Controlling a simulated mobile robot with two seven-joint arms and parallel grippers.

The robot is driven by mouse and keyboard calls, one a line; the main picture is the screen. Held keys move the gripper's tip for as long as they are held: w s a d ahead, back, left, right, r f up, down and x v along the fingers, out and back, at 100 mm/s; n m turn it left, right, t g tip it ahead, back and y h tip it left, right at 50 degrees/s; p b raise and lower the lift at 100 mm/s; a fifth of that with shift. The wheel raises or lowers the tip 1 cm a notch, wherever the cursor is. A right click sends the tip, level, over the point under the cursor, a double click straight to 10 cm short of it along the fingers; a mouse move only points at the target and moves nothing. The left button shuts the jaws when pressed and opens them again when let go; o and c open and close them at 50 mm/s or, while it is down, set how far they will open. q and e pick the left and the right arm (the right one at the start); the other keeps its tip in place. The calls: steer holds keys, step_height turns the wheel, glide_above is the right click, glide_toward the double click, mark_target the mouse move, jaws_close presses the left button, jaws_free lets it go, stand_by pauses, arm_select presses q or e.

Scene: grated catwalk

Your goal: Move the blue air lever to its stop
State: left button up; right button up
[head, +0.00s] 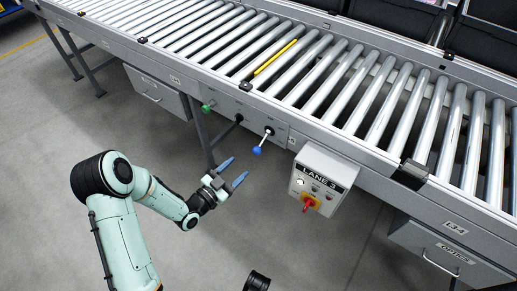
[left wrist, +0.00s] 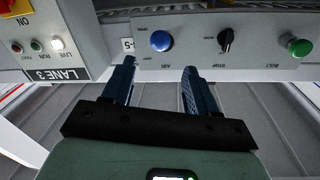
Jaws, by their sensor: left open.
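The blue air lever (head: 257,150) sticks out of the grey panel on the conveyor's side, its knob at the end of a short metal rod.
A black knob (head: 238,118) and a green knob (head: 208,106) sit left of the lever on the same panel. The LANE 3 box (head: 322,181) with a red switch hangs to the right. Conveyor rollers (head: 350,85) run above. The floor below is clear.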

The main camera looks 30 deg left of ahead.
mark_target(254, 153)
arm_select(q)
steer(key=w, duration=0.3)
steer(key=w+d+b, duration=0.1)
steer(key=w, duration=0.3)
steer(key=w+d+b, duration=0.1)
steer(key=w, duration=0.2)
steer(key=shift+w+f, duration=0.1)
steer(key=shift+w, duration=0.2)
arm_select(e)
steer(key=shift+g, duration=0.7)
steer(key=s+f, duration=0.3)
steer(key=f, duration=0.1)
steer(key=shift+s+d, duration=0.3)
steer(key=shift+d, duration=0.05)
